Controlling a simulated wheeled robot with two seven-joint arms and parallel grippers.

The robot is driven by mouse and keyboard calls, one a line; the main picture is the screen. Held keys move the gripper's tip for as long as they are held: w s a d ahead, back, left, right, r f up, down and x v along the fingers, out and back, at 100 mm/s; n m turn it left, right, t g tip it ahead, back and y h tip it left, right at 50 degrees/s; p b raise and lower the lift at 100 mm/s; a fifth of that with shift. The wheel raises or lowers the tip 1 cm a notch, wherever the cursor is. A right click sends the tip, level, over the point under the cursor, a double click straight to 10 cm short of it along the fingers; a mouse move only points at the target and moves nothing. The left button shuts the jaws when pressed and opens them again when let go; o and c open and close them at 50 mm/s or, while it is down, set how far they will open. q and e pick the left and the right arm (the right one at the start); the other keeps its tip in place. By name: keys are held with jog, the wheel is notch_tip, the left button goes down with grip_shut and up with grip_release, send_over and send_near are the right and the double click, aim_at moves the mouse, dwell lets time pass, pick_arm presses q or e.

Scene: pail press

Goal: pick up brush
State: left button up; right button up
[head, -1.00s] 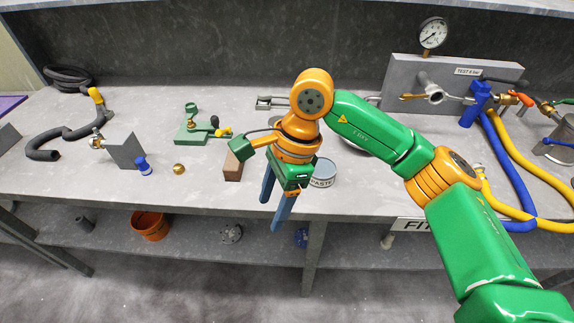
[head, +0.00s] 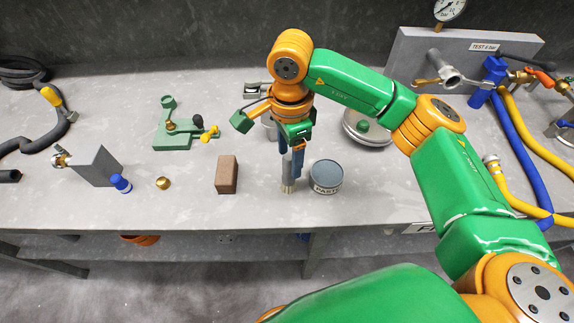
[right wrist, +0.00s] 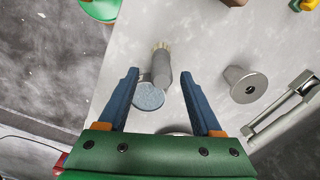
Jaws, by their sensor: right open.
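The brush (head: 289,186) is a grey cylinder with pale bristles, standing on the bench, partly hidden behind my right gripper's fingers in the head view. My right gripper (head: 293,172) is open and points down over it. In the right wrist view the brush (right wrist: 161,70) lies between the two blue fingers (right wrist: 160,76), with its bristles toward the top of the picture. I cannot tell how far the fingertips are from it in depth. My left gripper is not in view.
A paste tin (head: 326,177) stands close to the right of the brush, and a brown block (head: 227,174) to the left. A flanged metal piece (right wrist: 248,84) shows in the right wrist view. A round metal dish (head: 368,128) sits behind. The bench front edge is near.

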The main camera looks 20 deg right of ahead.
notch_tip(320, 180, down, 3)
jog(key=shift+s+r+p, duration=0.1)
jog(key=shift+r+p, duration=0.1)
jog(key=shift+p, duration=0.15)
jog(key=shift+w+f, duration=0.25)
jog(key=shift+f, duration=0.15)
jog(key=shift+s, duration=0.1)
grip_shut()
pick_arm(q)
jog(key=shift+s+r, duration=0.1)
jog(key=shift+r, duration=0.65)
pick_arm(e)
jog(key=shift+r+b, duration=0.35)
jog(key=shift+b, duration=0.2)
jog(key=r+b, duration=0.2)
jog(key=r, duration=0.1)
jog(key=shift+s+a+r, duration=0.1)
jog(key=shift+s+a, duration=0.05)
jog(key=shift+s, duration=0.2)
pick_arm(q)
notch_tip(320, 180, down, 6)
jog(key=b, duration=0.2)
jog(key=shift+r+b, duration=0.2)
jog(key=shift+b, duration=0.15)
pick_arm(e)
jog(key=s+a+r, duration=0.3)
jog(key=s+r, duration=0.6)
jog(key=s, duration=0.3)
jog(key=shift+s, duration=0.4)
